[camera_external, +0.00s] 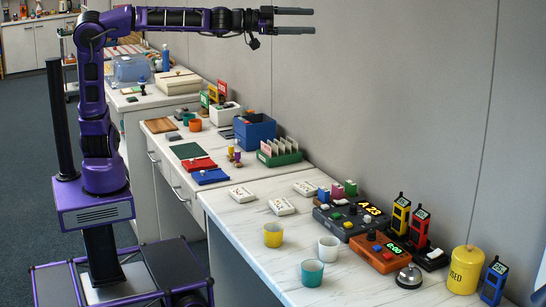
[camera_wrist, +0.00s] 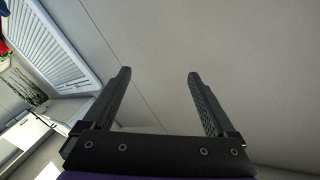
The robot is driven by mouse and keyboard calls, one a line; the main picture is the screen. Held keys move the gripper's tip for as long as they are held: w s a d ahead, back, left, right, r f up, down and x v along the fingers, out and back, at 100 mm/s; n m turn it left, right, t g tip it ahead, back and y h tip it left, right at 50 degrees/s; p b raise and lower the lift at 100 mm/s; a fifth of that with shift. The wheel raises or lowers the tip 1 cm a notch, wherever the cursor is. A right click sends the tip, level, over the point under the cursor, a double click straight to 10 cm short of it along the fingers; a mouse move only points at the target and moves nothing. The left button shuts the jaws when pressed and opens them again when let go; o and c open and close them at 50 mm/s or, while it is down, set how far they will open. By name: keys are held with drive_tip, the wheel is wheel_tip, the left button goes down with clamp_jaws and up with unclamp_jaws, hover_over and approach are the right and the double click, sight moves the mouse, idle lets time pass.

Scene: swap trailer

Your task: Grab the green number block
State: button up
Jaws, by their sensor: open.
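A small green block (camera_external: 350,187) stands at the back of the near white counter, in a row with a pink block (camera_external: 337,191) and a blue block (camera_external: 323,194). No number on it can be made out from here. My gripper (camera_external: 311,20) is high above the counters, level, pointing right, well above and apart from the blocks. Its two fingers are open and empty, and they also show in the wrist view (camera_wrist: 159,74) in front of bare wall. The blocks are not in the wrist view.
A dark console (camera_external: 350,216) with a lit display stands just in front of the blocks. An orange console (camera_external: 379,252), cups, a bell (camera_external: 409,277) and a yellow canister (camera_external: 465,270) share the counter (camera_external: 250,205). The grey wall rises close behind.

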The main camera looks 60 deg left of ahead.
wheel_tip(320, 180, up, 8)
drive_tip(key=w+a+m+h, duration=0.1)
drive_tip(key=a+h, duration=0.2)
drive_tip(key=w+a+f+n+t+y, duration=0.1)
drive_tip(key=w+a+f+n+t, duration=0.15)
drive_tip(key=a+n, duration=0.3)
drive_tip(key=n+g+y+b, duration=0.4)
drive_tip(key=n+g+y, duration=0.25)
drive_tip(key=y, duration=0.35)
hover_over(349, 183)
drive_tip(key=s, duration=1.4)
wheel_tip(349, 183, down, 55)
drive_tip(key=shift+n, duration=0.3)
drive_tip(key=x, duration=1.1)
drive_tip(key=shift+w+r, duration=0.25)
drive_tip(key=shift+w, duration=0.1)
drive_tip(key=shift+a+b+x, duration=0.1)
drive_tip(key=shift+b+x, duration=0.15)
drive_tip(key=shift+x, duration=1.1)
drive_tip(key=shift+a+b+x, duration=0.15)
drive_tip(key=shift+b+x, duration=0.05)
drive_tip(key=shift+x, duration=1.15)
drive_tip(key=shift+r, duration=0.15)
